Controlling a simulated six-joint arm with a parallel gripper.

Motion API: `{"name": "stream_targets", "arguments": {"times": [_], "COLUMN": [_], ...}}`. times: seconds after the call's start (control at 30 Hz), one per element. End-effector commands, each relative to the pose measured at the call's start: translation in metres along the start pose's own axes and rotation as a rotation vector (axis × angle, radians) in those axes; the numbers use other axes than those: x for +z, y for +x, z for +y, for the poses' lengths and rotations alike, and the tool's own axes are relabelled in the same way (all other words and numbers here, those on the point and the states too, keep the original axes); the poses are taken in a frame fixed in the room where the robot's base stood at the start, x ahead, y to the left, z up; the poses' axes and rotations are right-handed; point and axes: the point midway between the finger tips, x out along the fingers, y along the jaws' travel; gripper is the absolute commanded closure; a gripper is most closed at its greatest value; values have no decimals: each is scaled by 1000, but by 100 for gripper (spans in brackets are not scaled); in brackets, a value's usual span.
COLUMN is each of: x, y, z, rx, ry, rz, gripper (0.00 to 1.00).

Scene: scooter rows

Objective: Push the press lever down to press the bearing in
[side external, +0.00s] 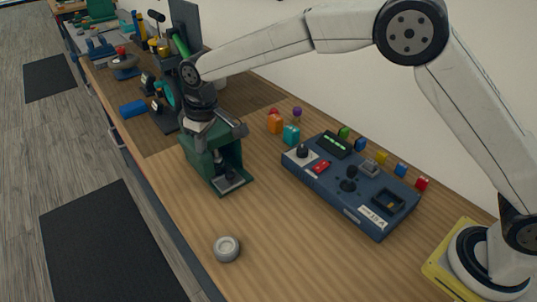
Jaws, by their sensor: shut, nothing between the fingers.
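The green press (203,163) stands on the wooden bench, left of the picture's middle, with its dark base plate (234,183) at the front. A small dark part sits under its ram; I cannot make out the bearing clearly. A dark bar (238,130) crosses the top right of the press; I cannot tell whether it is the lever. My gripper (199,126) points down right above the top of the press, shut and empty. Whether it touches the press or lever cannot be told, as my wrist and gripper hide part of the top.
A blue control box (350,215) with knobs and a display lies to the right. A blue cylinder (132,108) and tools crowd the far left.

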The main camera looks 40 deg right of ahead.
Motion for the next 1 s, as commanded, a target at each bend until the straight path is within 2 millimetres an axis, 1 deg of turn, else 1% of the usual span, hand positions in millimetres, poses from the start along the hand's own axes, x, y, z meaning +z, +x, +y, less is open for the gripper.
{"name": "stream_targets", "arguments": {"times": [1.0], "x": [4], "y": [22], "z": [0], "rx": [0], "ry": [0], "rz": [-2], "gripper": [100]}}
